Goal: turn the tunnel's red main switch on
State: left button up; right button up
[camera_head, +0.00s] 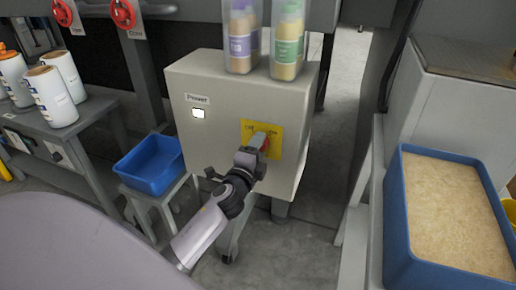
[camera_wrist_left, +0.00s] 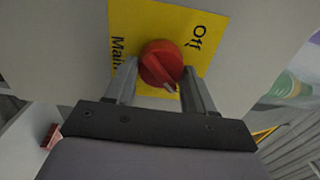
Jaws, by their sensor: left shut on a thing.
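The red main switch (camera_head: 259,140) sits on a yellow plate (camera_head: 276,131) on the front of a beige cabinet (camera_head: 225,90). In the left wrist view, the round red switch (camera_wrist_left: 158,60) shows on the yellow plate (camera_wrist_left: 140,22), with "Off" and part of "Main" readable. A pale mark on the switch points toward the lower right of that view. My left gripper (camera_head: 254,154) reaches the switch from the front, and its fingers (camera_wrist_left: 161,80) are shut on it, one on each side. The "On" end of the plate is hidden in the wrist view. My right gripper is not in view.
Two bottles (camera_head: 243,38) stand on the cabinet, above a "Power" label and a white indicator (camera_head: 198,113). A blue bin (camera_head: 152,164) is left of the cabinet. A blue crate of granules (camera_head: 398,222) is at right. White bottles (camera_head: 50,97) stand on a left table.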

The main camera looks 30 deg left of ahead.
pick_arm(q)
jog(key=o, duration=1)
jog(key=shift+s, duration=0.1)
jog(key=v, duration=0.7)
jog(key=s+d+f+n+g+h, duration=0.65)
jog(key=s+d+f+n, duration=0.55)
jog(key=s+f, duration=0.4)
jog(key=s+r+n+p, duration=0.1)
jog(key=s+r+p, duration=0.2)
jog(key=r+p, duration=1.1)
jog(key=p, duration=0.2)
jog(key=shift+s+p, duration=0.15)
jog(key=shift+p, duration=0.2)
